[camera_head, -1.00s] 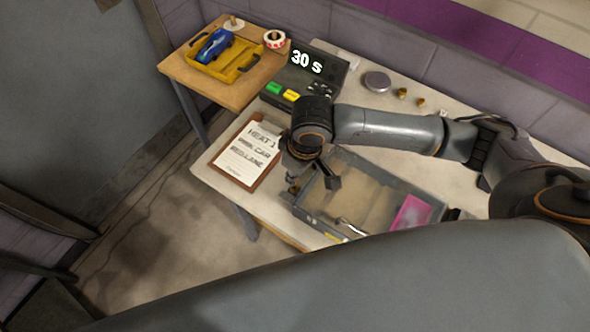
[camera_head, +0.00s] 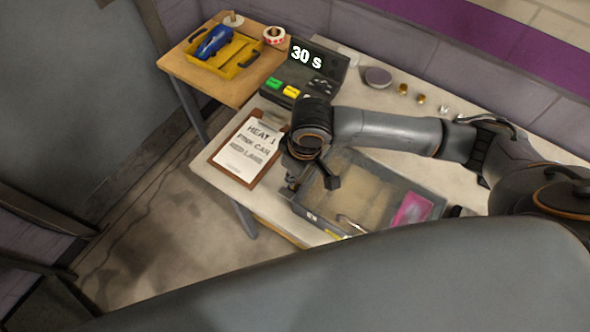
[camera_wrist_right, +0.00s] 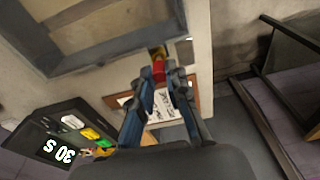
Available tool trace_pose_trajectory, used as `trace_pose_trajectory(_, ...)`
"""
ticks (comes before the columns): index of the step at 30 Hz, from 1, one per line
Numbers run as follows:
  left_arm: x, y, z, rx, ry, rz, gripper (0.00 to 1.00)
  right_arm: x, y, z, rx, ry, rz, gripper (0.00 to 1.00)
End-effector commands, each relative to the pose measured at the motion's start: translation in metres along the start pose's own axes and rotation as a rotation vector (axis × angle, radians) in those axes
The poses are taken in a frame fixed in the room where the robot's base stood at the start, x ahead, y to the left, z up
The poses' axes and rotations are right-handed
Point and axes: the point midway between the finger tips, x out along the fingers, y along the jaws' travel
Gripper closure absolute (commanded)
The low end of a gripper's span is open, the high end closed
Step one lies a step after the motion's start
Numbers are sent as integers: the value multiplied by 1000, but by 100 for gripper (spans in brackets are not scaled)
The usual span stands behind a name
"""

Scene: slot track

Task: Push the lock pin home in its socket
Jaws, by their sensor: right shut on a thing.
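In the right wrist view, the fingers of my right gripper (camera_wrist_right: 161,76) are closed around a small red piece, which looks like the lock pin (camera_wrist_right: 158,70). A brass-coloured part (camera_wrist_right: 157,53), possibly its socket, shows just beyond the red piece, close to the grey tray's edge. I cannot tell how deep the pin sits in it. In the head view, my right gripper (camera_head: 294,182) points down at the tray's left corner, and its wrist hides the pin. My left gripper is not in view.
The grey tray (camera_head: 308,215) holds a pink card (camera_head: 411,209). A clipboard (camera_head: 243,178) lies left of my right gripper. A timer box (camera_head: 314,76) reading 30 s stands behind it.

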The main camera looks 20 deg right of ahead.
Motion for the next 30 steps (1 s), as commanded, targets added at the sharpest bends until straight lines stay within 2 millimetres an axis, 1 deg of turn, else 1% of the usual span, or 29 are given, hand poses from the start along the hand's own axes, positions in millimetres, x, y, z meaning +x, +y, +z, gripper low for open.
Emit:
trace_pose_trajectory(11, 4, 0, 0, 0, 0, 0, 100, 10, 0, 2, -1, -1, -1, 100)
trace_pose_trajectory(12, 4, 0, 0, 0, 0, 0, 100, 9, 0, 2, -1, 0, -1, 79)
trace_pose_trajectory(14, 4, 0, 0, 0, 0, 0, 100, 9, 0, 2, -1, -1, -1, 66)
trace_pose_trajectory(15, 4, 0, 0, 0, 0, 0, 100, 9, 0, 2, -1, -1, -1, 58)
trace_pose_trajectory(25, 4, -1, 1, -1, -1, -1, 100, 7, 0, 1, -1, 0, 0, 58)
trace_pose_trajectory(28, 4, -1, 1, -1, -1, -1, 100, -2, 1, 1, 0, 1, 1, 58)
trace_pose_trajectory(30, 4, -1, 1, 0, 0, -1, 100, -13, 0, 1, -1, 3, 0, 58)
